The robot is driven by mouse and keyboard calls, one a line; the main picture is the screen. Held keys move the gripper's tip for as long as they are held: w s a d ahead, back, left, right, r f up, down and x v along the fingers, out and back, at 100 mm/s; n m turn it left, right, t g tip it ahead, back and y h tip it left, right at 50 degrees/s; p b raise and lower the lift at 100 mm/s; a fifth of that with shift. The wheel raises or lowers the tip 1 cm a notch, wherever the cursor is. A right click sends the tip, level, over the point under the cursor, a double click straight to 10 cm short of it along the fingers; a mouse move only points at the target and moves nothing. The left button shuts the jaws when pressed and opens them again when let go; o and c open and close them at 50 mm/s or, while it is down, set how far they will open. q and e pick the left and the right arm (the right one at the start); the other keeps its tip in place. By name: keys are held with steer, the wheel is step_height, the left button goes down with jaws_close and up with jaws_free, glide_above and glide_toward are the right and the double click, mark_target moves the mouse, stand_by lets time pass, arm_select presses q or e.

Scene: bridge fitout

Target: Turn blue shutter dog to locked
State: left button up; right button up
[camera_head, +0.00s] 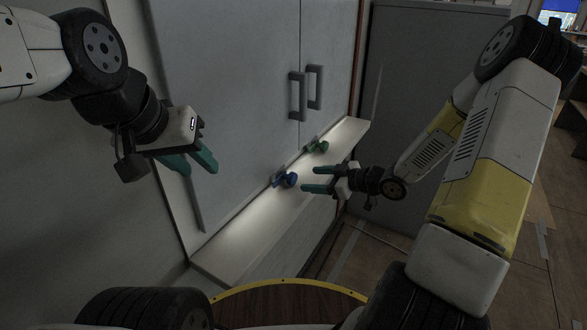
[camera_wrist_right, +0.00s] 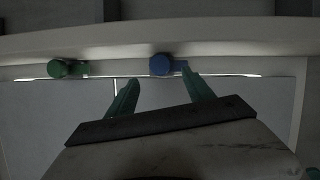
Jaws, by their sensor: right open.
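The blue shutter dog (camera_head: 285,180) sits on the lit ledge below the grey cabinet doors in the head view. In the right wrist view the blue dog (camera_wrist_right: 161,65) is a round knob with a short arm pointing right. My right gripper (camera_head: 309,179) is open, with its fingers pointing at the blue dog from the right. In the right wrist view the open fingers (camera_wrist_right: 160,90) lie just short of the blue dog, apparently around its line. My left gripper (camera_head: 210,163) hangs at the left, away from the dog, its fingers apart and empty.
A green shutter dog (camera_head: 318,146) sits farther back on the same ledge (camera_head: 230,258); it also shows in the right wrist view (camera_wrist_right: 62,68). Two dark door handles (camera_head: 305,92) stand above it. A grey cabinet (camera_head: 425,80) stands at the right.

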mark_target(295, 178)
steer(key=x, duration=0.7)
steer(key=shift+w+a+f, duration=0.1)
steer(key=shift+w+a, duration=0.05)
